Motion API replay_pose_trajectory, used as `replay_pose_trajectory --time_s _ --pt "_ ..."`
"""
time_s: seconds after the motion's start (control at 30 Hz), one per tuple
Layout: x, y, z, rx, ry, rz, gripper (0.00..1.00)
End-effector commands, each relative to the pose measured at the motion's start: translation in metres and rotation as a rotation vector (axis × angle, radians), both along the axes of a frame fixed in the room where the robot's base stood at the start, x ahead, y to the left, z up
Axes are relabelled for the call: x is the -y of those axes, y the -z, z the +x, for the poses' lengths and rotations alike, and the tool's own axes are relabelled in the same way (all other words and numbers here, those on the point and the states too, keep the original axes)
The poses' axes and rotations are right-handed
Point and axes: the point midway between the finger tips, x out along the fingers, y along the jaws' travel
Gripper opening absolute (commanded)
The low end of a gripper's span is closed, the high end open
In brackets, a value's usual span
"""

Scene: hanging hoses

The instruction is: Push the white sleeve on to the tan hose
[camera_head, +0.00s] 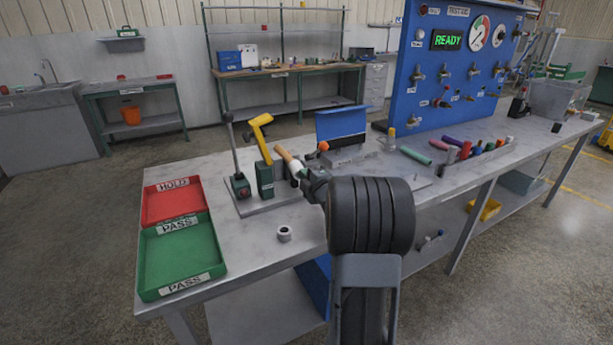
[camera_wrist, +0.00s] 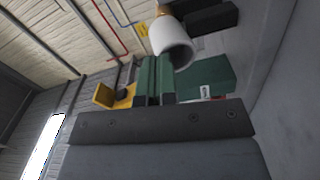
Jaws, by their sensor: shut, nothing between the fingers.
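The tan hose (camera_head: 283,153) slants down to the right beside the yellow-levered clamp. The white sleeve (camera_head: 294,166) is at its lower end, in line with it. In the wrist view the sleeve (camera_wrist: 171,40) shows its open, hollow end towards me, with a bit of tan hose (camera_wrist: 164,10) beyond it. How far the sleeve sits on the hose cannot be told. My gripper (camera_head: 304,178) is close to the sleeve's lower end. In the wrist view its fingers (camera_wrist: 155,65) are together and empty, just below the sleeve; contact is unclear.
A green clamp with a yellow lever (camera_head: 260,135) and a grey lever (camera_head: 231,145) stand left of the hose. A grey ring (camera_head: 284,234) lies in front. Red (camera_head: 148,213) and green (camera_head: 148,280) trays sit at left. A blue panel (camera_head: 406,80) stands at back right.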

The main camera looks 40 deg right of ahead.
Motion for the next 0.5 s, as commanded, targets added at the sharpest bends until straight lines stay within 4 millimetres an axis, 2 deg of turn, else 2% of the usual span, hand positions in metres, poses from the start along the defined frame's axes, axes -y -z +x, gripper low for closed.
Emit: replay_pose_trajectory --time_s 0.5 --pt "0.001 0.0008 0.0098 -0.001 0.0 0.0 0.0"
